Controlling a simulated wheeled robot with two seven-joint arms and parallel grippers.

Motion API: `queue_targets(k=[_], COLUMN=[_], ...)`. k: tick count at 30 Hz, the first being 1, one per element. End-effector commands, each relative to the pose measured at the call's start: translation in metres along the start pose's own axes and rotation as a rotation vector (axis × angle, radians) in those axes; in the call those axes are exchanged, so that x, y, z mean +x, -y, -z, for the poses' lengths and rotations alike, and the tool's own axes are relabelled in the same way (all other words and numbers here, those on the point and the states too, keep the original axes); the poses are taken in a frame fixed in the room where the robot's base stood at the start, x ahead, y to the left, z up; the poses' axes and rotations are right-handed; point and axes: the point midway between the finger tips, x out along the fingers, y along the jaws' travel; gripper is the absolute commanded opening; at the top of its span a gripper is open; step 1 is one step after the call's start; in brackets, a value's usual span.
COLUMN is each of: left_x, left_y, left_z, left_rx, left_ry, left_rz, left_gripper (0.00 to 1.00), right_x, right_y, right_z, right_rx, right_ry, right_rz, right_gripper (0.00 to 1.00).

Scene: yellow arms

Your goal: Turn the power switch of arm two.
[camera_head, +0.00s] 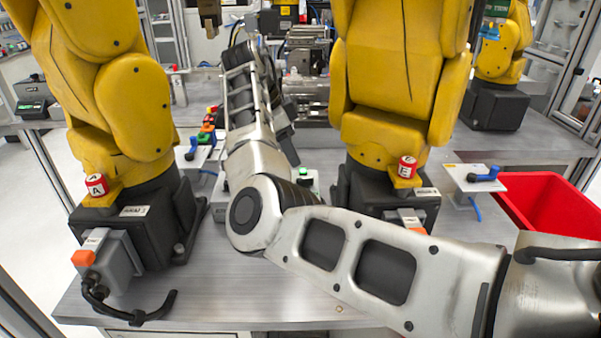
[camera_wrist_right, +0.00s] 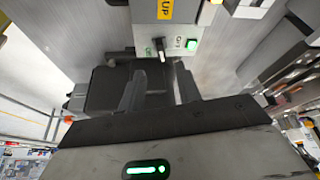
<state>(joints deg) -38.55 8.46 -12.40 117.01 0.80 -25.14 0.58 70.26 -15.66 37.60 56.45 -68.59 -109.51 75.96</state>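In the right wrist view a grey control box (camera_wrist_right: 205,42) carries a small switch knob (camera_wrist_right: 161,49) beside a lit green button (camera_wrist_right: 191,45). The knob's handle looks roughly upright in that picture. My right gripper (camera_wrist_right: 158,70) is open, its two dark fingers spread on either side just short of the knob, with nothing between them. In the head view my right arm reaches in from the right and hides most of the box; its green button (camera_head: 304,172) shows beside my wrist. My left gripper is not in view.
Yellow robot arms (camera_head: 125,100) and (camera_head: 400,80) stand left and right of my forearm, with red marker cylinders (camera_head: 97,184) and (camera_head: 407,166) on their bases. A red bin (camera_head: 560,200) is at right. The metal bench (camera_head: 215,290) is clear in front.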

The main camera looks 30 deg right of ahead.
Motion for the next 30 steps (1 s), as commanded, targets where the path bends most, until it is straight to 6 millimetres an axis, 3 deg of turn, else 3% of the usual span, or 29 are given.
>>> queue_targets(k=[3,10,23,24,27,30], left_x=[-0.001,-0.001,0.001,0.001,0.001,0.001], left_y=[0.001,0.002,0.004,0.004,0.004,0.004], left_z=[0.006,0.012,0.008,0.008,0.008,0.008], left_rx=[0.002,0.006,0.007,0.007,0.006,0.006], left_ry=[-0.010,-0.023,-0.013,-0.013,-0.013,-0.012], left_rz=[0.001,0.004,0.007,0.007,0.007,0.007], left_gripper=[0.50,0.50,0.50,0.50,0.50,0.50], right_x=[0.026,0.061,0.074,0.074,0.073,0.073], right_y=[-0.001,0.000,0.000,0.000,0.000,0.000], right_z=[0.000,0.000,0.000,0.000,0.000,0.000], right_rx=[-0.001,-0.001,0.000,0.000,0.000,0.000], right_ry=[0.000,0.001,0.000,0.000,0.000,0.000], right_rz=[-0.003,-0.002,0.001,0.001,0.001,0.001], right_gripper=[0.34,0.34,0.34,0.31,0.03,0.00])
